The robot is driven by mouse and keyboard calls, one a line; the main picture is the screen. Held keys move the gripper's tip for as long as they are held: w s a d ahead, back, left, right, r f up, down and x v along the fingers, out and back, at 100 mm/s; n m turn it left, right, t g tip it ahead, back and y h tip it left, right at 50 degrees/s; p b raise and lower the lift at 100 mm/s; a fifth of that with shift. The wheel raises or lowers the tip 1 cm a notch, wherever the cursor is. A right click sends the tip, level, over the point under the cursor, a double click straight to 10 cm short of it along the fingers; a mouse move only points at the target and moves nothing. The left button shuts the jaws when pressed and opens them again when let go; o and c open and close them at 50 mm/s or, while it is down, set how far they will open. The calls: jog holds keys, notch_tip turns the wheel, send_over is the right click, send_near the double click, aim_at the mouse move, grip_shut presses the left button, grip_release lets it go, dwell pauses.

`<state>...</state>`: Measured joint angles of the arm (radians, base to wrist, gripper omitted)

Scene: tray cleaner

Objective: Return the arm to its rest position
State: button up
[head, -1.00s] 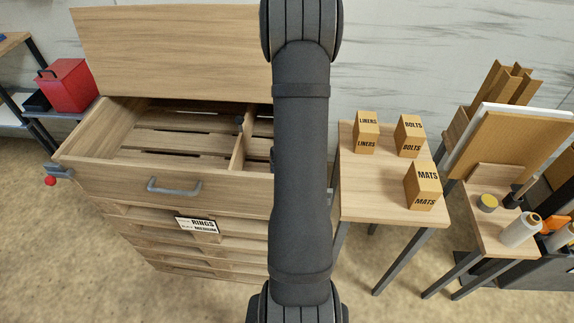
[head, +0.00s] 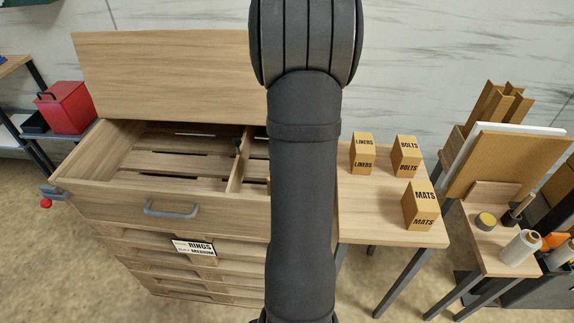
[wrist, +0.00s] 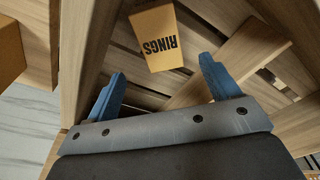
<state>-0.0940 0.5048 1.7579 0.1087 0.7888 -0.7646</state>
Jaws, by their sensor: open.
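My arm stands upright through the middle of the head view and hides part of the wooden drawer unit. My gripper (wrist: 160,92) shows in the wrist view with its two blue fingers wide apart and nothing between them. A cardboard box marked RINGS (wrist: 158,38) lies in the wooden drawer beyond the fingertips, apart from them. In the head view the gripper and the RINGS box are hidden behind my arm.
The open drawer (head: 110,205) has a divider and a raised lid (head: 165,75). Boxes marked LINERS (head: 362,155), BOLTS (head: 406,157) and MATS (head: 421,205) stand on a side table (head: 375,220). A red box (head: 65,107) is at left.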

jog(key=f, duration=0.8)
jog(key=w+a+f, duration=0.1)
jog(key=f, duration=0.3)
jog(key=shift+f, duration=0.1)
jog(key=shift+r, duration=0.25)
